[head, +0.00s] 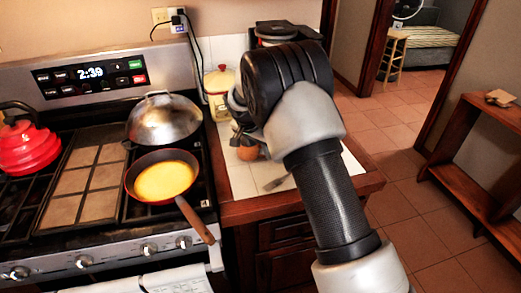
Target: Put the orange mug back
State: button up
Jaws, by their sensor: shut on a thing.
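The orange mug (248,153) shows as a small orange patch low over the white-tiled counter to the right of the stove. My gripper (243,141) is right above it, small and dark, and shut on the mug. My arm hides part of the gripper and the area behind it. I cannot tell whether the mug touches the counter.
A cream jar with a red lid (219,92) stands behind the gripper, and a dark appliance (285,34) is at the back. A pan with yellow contents (164,181), a domed lid (164,120) and a red kettle (28,145) are on the stove. Floor (400,130) is open right.

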jog(key=shift+f, duration=0.15)
jog(key=o, duration=1.4)
